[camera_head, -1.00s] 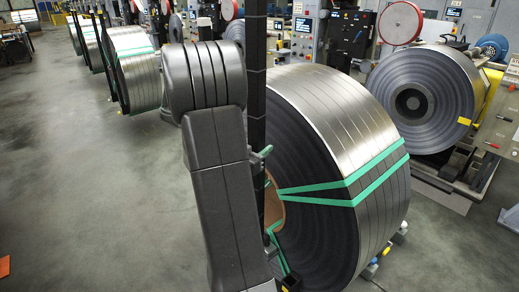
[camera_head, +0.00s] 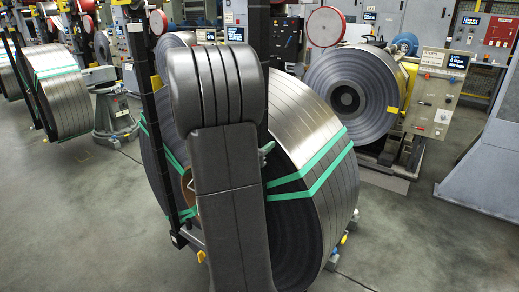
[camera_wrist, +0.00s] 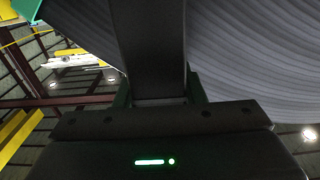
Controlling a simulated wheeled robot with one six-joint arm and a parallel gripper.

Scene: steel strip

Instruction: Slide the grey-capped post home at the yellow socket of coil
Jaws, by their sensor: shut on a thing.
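The large steel coil (camera_head: 325,135) with green straps stands right in front of me. A dark upright post (camera_head: 256,60) shows behind my arm in the head view. In the wrist view a dark post (camera_wrist: 150,45) runs up between the fingers of my gripper (camera_wrist: 158,92), which is shut on it. I cannot make out its grey cap. In the head view my forearm hides my gripper and the post's lower end. A small yellow piece (camera_head: 200,257) shows low at the coil's near left; I cannot tell for sure that it is the socket. The post looks apart from it.
Another black post (camera_head: 157,150) stands at the coil's left, on a low foot frame (camera_head: 190,240). A second coil (camera_head: 350,95) and a control panel (camera_head: 440,100) stand behind right. A strapped coil (camera_head: 58,95) is at left. The floor is clear at front left and right.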

